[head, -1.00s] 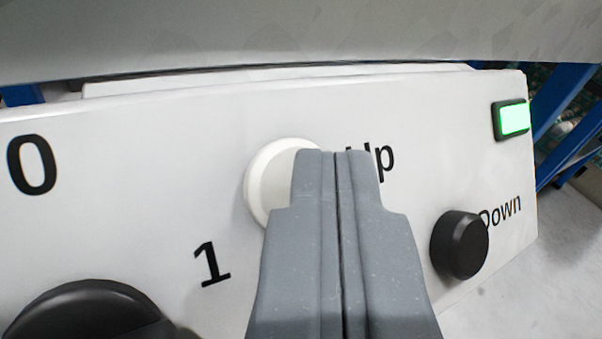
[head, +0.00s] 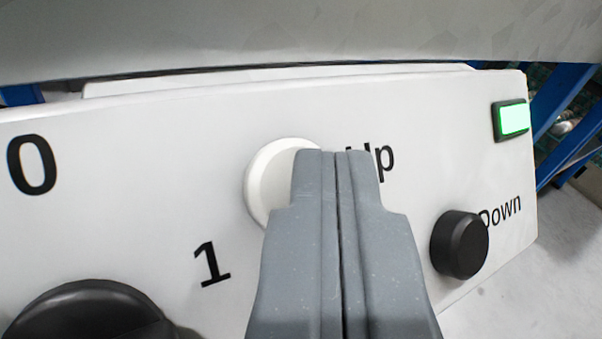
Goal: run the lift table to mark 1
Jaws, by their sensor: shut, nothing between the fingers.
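The white control panel (head: 140,150) of the lift table fills most of the head view. My gripper (head: 337,153) is shut and empty, its fingertips in front of the white round Up button (head: 265,180) and covering its right part. I cannot tell whether the tips touch or press the button. The black Down button (head: 460,245) is to the right of my gripper. A black knob (head: 90,315) is at the lower left, cut off by the frame edge, with the printed marks 0 and 1 near it. Its pointer is not visible. The green lamp (head: 514,118) at the upper right is lit.
A grey metal surface (head: 300,35) runs across the top, just above the panel. Blue frame bars (head: 565,125) stand at the right. Pale floor (head: 530,290) shows at the lower right.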

